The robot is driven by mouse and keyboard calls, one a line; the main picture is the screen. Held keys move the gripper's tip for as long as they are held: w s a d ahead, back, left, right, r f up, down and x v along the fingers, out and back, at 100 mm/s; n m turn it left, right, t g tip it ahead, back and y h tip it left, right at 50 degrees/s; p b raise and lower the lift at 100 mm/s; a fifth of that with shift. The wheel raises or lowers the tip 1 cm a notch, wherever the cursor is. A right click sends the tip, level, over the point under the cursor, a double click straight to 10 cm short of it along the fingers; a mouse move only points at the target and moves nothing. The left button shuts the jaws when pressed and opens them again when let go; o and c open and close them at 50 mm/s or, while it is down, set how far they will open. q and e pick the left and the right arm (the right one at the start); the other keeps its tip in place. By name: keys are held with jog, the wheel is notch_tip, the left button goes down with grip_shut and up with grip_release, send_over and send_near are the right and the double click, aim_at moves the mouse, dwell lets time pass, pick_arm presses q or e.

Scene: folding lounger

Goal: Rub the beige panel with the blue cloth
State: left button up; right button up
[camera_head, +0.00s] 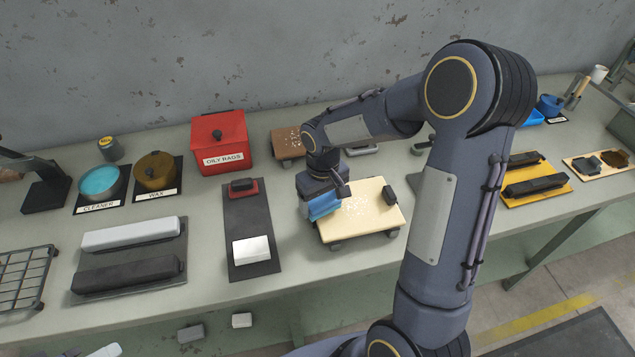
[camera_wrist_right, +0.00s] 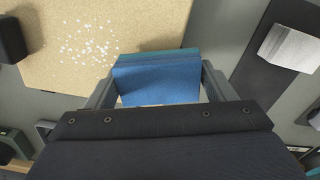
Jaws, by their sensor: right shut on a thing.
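The beige panel (camera_head: 372,216) lies flat on small feet on the bench, with white specks on its top and a dark block at its right edge. My right gripper (camera_head: 324,204) is shut on the blue cloth (camera_head: 325,208), a folded pad, at the panel's left edge. In the right wrist view the cloth (camera_wrist_right: 157,82) sits between the two fingers, and the speckled panel (camera_wrist_right: 60,60) shows beyond it. I cannot tell whether the cloth touches the panel. My left gripper does not show.
A red oily rags box (camera_head: 218,143) and a brown panel (camera_head: 287,145) stand behind. Cleaner (camera_head: 99,182) and wax (camera_head: 155,172) pots are at the left. A dark mat with a white block (camera_head: 251,251) lies left of the panel. A yellow tray (camera_head: 538,190) is at the right.

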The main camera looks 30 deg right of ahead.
jog(key=r, duration=0.1)
jog(key=r+p, duration=0.1)
jog(key=shift+s+d+r, duration=0.1)
jog(key=shift+d+r, duration=0.25)
jog(key=shift+a+r+p, duration=0.15)
jog(key=shift+r+p, duration=0.45)
jog(key=shift+r, duration=0.15)
jog(key=shift+r+p, duration=1.05)
jog(key=shift+r, duration=0.4)
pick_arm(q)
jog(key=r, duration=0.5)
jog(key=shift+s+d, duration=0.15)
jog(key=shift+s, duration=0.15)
